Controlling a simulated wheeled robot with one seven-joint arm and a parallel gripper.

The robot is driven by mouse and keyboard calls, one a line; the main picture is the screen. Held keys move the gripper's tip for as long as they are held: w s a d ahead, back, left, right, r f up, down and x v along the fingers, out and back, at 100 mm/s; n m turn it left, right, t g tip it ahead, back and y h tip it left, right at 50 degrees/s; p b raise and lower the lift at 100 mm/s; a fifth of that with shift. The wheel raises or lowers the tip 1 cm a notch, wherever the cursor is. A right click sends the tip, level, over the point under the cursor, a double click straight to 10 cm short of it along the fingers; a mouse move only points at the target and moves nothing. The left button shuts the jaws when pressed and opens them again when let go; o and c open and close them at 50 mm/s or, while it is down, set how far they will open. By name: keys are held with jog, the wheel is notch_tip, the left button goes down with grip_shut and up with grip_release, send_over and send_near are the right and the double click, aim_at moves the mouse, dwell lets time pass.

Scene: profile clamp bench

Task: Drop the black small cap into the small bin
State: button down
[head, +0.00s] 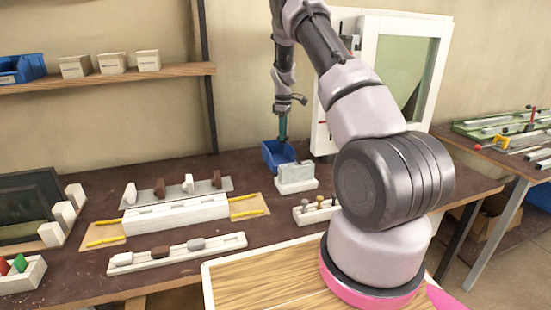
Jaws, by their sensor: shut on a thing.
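The small bin (270,157) is an open blue box on the dark bench near the back wall, left of the white-framed cabinet. My gripper (283,137) points down over the bin, its tip close to the bin's opening. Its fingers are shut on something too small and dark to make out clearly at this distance. The black small cap does not show plainly anywhere else in view. The inside bottom of the bin is partly hidden.
A white rail fixture (176,215) and a rack of small pegs (318,211) sit nearer. The white-framed cabinet (365,50) rises behind. A shelf (110,78) holds boxes at upper left.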

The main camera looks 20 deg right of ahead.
jog(key=shift+f, duration=1.35)
jog(key=c, duration=0.6)
grip_release()
notch_tip(320, 180, up, 11)
jog(key=shift+f, duration=0.1)
